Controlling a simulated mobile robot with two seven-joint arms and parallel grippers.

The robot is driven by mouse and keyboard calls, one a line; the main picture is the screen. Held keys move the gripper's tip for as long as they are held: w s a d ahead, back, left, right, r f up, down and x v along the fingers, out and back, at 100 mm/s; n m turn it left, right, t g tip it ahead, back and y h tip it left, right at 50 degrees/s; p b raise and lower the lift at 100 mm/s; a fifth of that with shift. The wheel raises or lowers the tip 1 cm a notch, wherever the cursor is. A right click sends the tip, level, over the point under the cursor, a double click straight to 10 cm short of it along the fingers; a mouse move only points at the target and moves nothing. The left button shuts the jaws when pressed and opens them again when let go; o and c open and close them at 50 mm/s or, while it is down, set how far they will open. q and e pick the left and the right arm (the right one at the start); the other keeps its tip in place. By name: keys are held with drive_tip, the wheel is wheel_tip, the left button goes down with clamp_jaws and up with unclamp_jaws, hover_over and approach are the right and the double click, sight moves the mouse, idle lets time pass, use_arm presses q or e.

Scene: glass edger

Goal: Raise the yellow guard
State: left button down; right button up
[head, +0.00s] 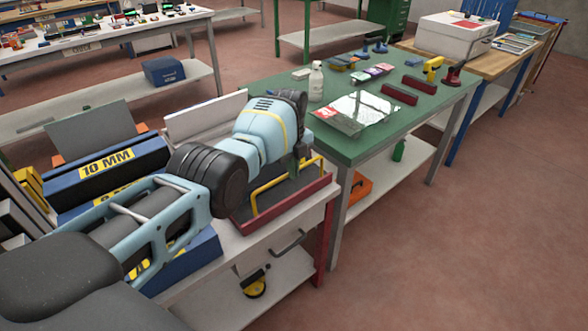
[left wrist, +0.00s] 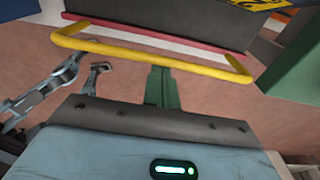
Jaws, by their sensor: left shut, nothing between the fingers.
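The yellow guard (head: 268,184) is a bent bar on the red-edged machine (head: 282,210) at the near end of the bench. It also crosses the upper part of the left wrist view (left wrist: 110,46), with its two ends bent back toward the machine. My left gripper (head: 300,163) is over the machine, close to the guard's bar. Its green fingers (left wrist: 160,76) are together and empty, with their tips by the middle of the bar. I cannot tell whether they touch it. My left arm and wrist hide part of the machine in the head view.
A blue bin marked 10 MM (head: 108,165) stands left of my arm. A green table (head: 425,108) behind holds a glass sheet (head: 357,110), a white bottle (head: 316,82) and dark red blocks (head: 399,94). Open floor (head: 480,220) lies to the right.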

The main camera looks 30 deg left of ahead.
use_arm(q)
drive_tip(key=shift+w+a+r, duration=0.35)
drive_tip(key=shift+a+r, duration=0.2)
drive_tip(key=shift+a, duration=0.05)
use_arm(e)
drive_tip(key=shift+w+r, duration=0.1)
use_arm(q)
drive_tip(key=shift+d, duration=0.15)
drive_tip(key=s+d+r+p, duration=0.2)
drive_tip(key=d+p, duration=0.1)
drive_tip(key=d, duration=0.1)
drive_tip(key=w+a+r+b, duration=0.2)
drive_tip(key=a+r, duration=0.2)
drive_tip(key=r, duration=0.2)
drive_tip(key=shift+a+r+b, duration=0.15)
drive_tip(key=shift+a+b, duration=0.15)
drive_tip(key=shift+a, duration=0.05)
use_arm(e)
drive_tip(key=shift+a+r, duration=0.25)
drive_tip(key=shift+r, duration=0.05)
drive_tip(key=shift+s+f, duration=0.1)
drive_tip(key=shift+s, duration=0.2)
drive_tip(key=shift+s, duration=0.1)
